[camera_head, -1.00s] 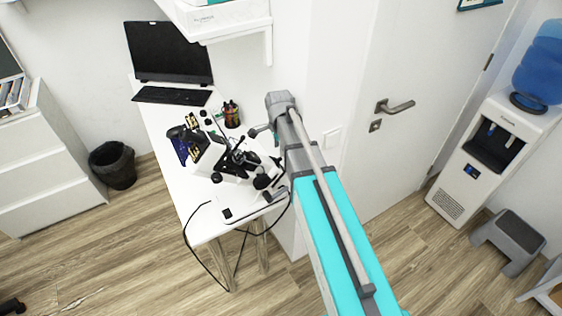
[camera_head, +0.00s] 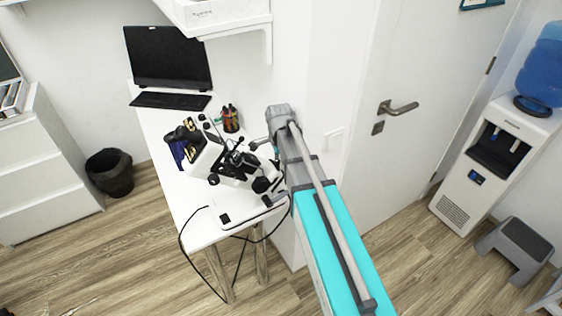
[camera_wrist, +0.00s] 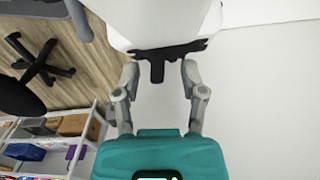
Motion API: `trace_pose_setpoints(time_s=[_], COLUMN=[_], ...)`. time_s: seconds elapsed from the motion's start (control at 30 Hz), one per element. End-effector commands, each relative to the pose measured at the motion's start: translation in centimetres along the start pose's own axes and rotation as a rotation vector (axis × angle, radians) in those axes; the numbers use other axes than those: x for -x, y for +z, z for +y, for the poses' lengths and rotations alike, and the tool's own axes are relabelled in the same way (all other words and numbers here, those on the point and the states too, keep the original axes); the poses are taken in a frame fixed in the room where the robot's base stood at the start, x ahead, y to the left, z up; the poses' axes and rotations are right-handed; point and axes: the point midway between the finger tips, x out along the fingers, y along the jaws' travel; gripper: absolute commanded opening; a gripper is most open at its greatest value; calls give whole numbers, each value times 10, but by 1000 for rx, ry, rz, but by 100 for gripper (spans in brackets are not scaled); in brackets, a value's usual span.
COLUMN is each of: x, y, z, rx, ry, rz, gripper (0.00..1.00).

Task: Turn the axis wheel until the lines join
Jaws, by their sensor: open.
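A black and white optical instrument (camera_head: 233,165) stands on the white table in the head view, with several black knobs and eyepieces. I cannot tell the axis wheel or any lines apart at this size. In the wrist view, my gripper (camera_wrist: 160,67) is open, its two grey fingers on either side of a short black stub (camera_wrist: 157,72). The stub sticks out below a large white body (camera_wrist: 160,22), which looks like part of the instrument. I cannot tell whether the fingers touch it. In the head view my arm reaches the instrument's right side, and my fingers are not clear.
The white table (camera_head: 192,228) also holds a black screen (camera_head: 168,57), a keyboard (camera_head: 170,101) and a pen cup (camera_head: 230,119). A cable hangs at its front. A wall and door (camera_head: 385,160) lie close right of my arm. A shelf (camera_head: 225,22) overhangs the table.

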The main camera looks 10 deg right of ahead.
Motion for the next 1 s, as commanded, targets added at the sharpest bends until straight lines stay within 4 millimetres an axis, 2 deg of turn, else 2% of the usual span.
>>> trace_pose_setpoints(time_s=[0.17, 0.4, 0.47, 0.77, 1.0], x=[0, 0, 0, 0, -2], y=[0, 0, 0, 0, 1], z=[0, 0, 0, 2, 13], rx=[0, 0, 0, -10, -98], ry=[0, 0, 0, -11, -96], rz=[0, 0, 0, -1, -12], gripper=[54, 9, 0, 0, 0])
